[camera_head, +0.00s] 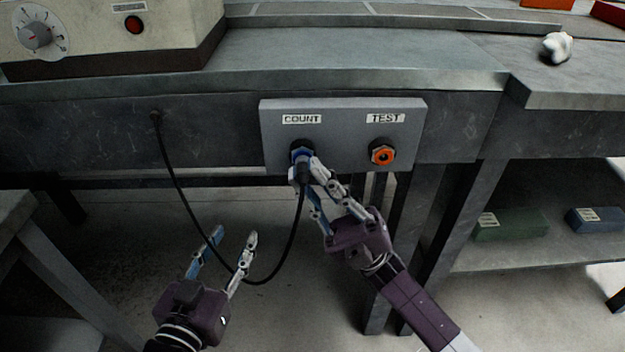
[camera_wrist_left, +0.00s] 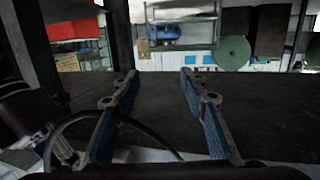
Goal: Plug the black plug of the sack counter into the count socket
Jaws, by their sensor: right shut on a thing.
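The grey socket panel (camera_head: 343,112) has a COUNT socket (camera_head: 301,147) with a blue ring on the left and a TEST socket (camera_head: 382,152) with an orange ring on the right. My right gripper (camera_head: 308,178) is shut on the black plug (camera_head: 303,174) at the COUNT socket. The plug's front end is hidden by the fingers, so I cannot tell how deep it sits. Its black cable (camera_head: 294,240) hangs in a loop from the bench front. My left gripper (camera_head: 232,247) is open and empty near the loop; its open fingers also show in the left wrist view (camera_wrist_left: 158,85).
A cream machine (camera_head: 90,30) with a dial and red button stands on the bench at upper left. A white crumpled thing (camera_head: 556,47) lies on the bench at right. Green (camera_head: 510,225) and blue (camera_head: 595,220) boxes sit on the lower right shelf. A table edge (camera_head: 20,215) is at left.

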